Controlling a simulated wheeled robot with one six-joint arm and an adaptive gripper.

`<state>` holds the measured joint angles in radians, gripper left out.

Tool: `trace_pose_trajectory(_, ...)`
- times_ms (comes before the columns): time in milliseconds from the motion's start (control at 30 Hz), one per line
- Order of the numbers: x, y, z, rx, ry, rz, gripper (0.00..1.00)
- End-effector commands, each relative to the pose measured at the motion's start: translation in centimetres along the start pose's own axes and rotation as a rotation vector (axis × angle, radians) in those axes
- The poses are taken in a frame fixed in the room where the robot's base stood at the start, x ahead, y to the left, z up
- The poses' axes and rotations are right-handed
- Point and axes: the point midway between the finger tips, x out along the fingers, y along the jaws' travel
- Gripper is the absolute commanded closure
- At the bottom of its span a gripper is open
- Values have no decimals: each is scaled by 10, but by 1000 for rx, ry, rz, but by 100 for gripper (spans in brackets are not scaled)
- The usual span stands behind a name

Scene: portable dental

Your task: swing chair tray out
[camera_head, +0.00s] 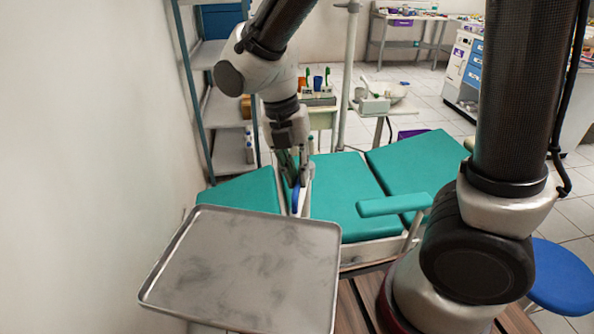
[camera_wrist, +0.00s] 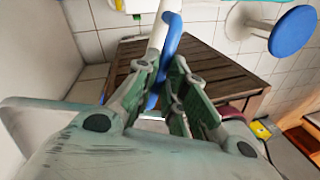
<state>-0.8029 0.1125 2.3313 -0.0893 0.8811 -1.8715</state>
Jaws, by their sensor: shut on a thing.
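The chair tray (camera_head: 240,265) is a flat grey metal tray with a raised rim, at the lower left of the head view, in front of the green dental chair (camera_head: 340,190). A blue handle (camera_head: 295,198) stands upright just behind the tray's far edge; it also shows in the wrist view (camera_wrist: 170,48) beside a white post. My gripper (camera_head: 299,178) reaches down from above and is shut on the blue handle. In the wrist view its fingers (camera_wrist: 162,85) lie on both sides of the handle. The handle's lower part and its join to the tray are hidden.
A white wall (camera_head: 90,150) runs close along the tray's left side. A shelf rack (camera_head: 222,110) stands behind it. The chair's green armrest (camera_head: 393,205) lies right of the tray. A blue round stool (camera_head: 562,277) is at the far right.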

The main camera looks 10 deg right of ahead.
Motion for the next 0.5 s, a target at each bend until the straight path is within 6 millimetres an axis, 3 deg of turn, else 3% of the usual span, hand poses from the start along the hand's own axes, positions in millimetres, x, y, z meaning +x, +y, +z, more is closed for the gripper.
trace_pose_trajectory(67,0,-1,1,-6,-4,-3,100)
trace_pose_trajectory(100,0,-1,1,-6,-4,-4,80)
trace_pose_trajectory(200,0,-1,1,-4,-2,-3,66)
trace_pose_trajectory(500,-1,-1,0,-2,-1,-2,66)
